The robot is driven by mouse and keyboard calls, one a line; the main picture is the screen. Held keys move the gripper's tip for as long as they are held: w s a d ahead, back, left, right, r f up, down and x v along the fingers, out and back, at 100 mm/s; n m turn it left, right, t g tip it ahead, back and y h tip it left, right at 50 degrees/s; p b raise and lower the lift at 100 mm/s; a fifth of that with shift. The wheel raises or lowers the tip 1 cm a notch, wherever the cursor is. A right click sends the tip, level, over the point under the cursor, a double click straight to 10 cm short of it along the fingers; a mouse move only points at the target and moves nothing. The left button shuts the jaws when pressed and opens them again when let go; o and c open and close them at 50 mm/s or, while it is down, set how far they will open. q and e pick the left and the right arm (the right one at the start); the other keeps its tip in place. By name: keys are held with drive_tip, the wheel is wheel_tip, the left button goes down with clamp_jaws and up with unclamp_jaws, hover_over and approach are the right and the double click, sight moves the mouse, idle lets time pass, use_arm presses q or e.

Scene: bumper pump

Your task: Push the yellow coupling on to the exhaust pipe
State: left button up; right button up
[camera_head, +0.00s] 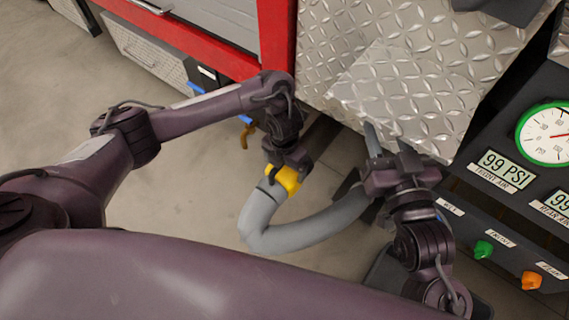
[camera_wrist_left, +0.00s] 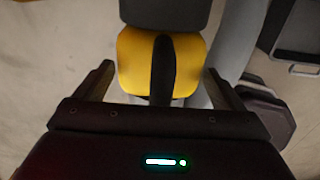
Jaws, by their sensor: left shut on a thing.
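The yellow coupling (camera_head: 286,178) sits on the end of a grey flexible hose (camera_head: 300,236), under my left gripper (camera_head: 283,158). In the left wrist view the coupling (camera_wrist_left: 135,62) lies between the two fingers of my left gripper (camera_wrist_left: 164,84), with a black strap down its middle and a dark grey collar beyond it. My left gripper is shut on the coupling. I cannot make out the exhaust pipe; the left gripper and truck body may hide it. My right gripper (camera_head: 389,146) is near the diamond-plate panel, fingers apart, with the hose running down-left from beside it.
The diamond-plate truck body (camera_head: 340,50) with red trim (camera_head: 277,40) stands close above both grippers. A control panel with a round gauge (camera_head: 547,135), a green knob (camera_head: 483,249) and an orange knob (camera_head: 531,280) is at right. Bare floor (camera_head: 190,200) lies left of the hose.

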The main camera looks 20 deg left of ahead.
use_arm(q)
drive_tip(key=shift+w+d+r, duration=0.1)
drive_tip(key=shift+w+d, duration=0.1)
drive_tip(key=shift+w, duration=0.25)
use_arm(e)
drive_tip(key=shift+f, duration=0.25)
use_arm(q)
drive_tip(key=o, duration=1.8)
use_arm(e)
drive_tip(key=shift+r, duration=0.1)
